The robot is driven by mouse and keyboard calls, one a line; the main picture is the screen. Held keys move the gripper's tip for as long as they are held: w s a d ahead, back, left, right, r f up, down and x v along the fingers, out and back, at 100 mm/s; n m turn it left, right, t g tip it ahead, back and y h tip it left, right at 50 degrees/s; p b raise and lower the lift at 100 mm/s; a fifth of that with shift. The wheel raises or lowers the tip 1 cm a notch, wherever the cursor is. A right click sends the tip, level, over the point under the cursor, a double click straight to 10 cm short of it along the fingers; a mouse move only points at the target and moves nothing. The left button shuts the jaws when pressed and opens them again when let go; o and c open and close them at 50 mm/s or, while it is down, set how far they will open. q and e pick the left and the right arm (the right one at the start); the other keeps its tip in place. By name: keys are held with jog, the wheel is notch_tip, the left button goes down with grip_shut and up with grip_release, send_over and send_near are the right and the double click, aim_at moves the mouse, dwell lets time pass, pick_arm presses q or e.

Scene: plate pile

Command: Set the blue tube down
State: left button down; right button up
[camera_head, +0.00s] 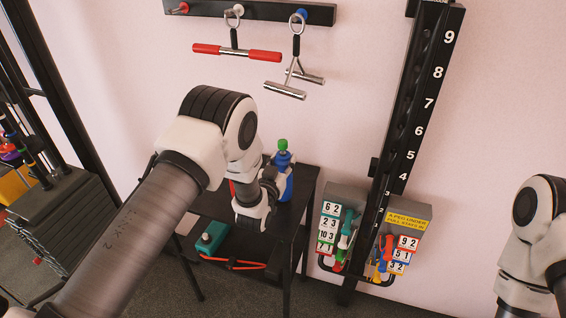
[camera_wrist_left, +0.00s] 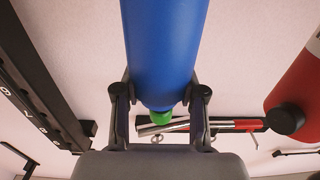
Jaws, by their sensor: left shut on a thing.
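The blue tube (camera_head: 284,182) has a green tip and stands roughly upright over the small black table (camera_head: 302,178) in the head view. My left gripper (camera_head: 269,188) is shut on it from the left side. In the left wrist view the tube (camera_wrist_left: 165,45) lies between the two fingers of my left gripper (camera_wrist_left: 159,98), its green tip showing just past them. I cannot tell whether its bottom touches the table, as the gripper and arm hide part of it. My right gripper is out of view; only a right arm link shows at the right edge.
A red cylinder (camera_wrist_left: 303,85) stands close beside the tube. A teal box (camera_head: 211,238) and an orange-red cord (camera_head: 235,264) lie on the table's lower part. Numbered weight tags (camera_head: 329,228) and a numbered black post (camera_head: 425,95) stand to the right. Handles (camera_head: 237,51) hang on the wall.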

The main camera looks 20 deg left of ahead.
pick_arm(q)
jog(key=shift+f, duration=0.7)
jog(key=shift+f, duration=0.25)
jog(key=c, duration=0.7)
grip_release()
jog(key=shift+o, duration=0.2)
jog(key=shift+r, duration=0.1)
